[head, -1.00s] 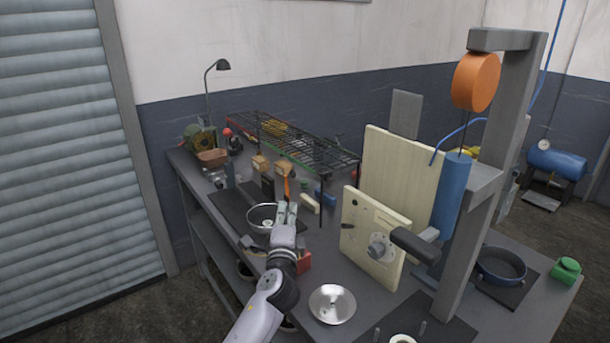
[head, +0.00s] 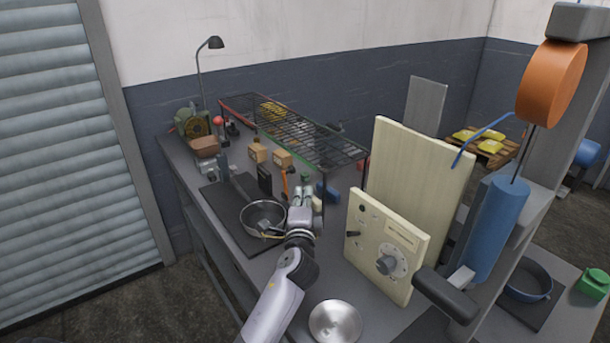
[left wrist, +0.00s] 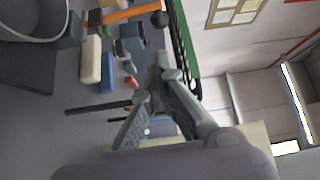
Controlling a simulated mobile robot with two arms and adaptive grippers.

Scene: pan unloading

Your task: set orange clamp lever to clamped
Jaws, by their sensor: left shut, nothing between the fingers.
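The orange clamp lever (head: 284,182) stands upright on the bench behind the metal pan. In the left wrist view an orange bar (left wrist: 132,13) with a black ball end, which looks like this lever, shows at the top. My left gripper (head: 302,192) is just right of the lever in the head view and apart from it. In the left wrist view its fingers (left wrist: 166,72) are together, with nothing between them. The lever's base is partly hidden in the head view. My right gripper is not in view.
The metal pan (head: 263,215) sits left of my gripper. A wire rack (head: 292,127) stands behind. Cream (left wrist: 91,61) and blue (left wrist: 107,72) blocks lie near the lever. A cream panel with a dial (head: 384,250) stands to the right. A shiny round dish (head: 335,322) lies in front.

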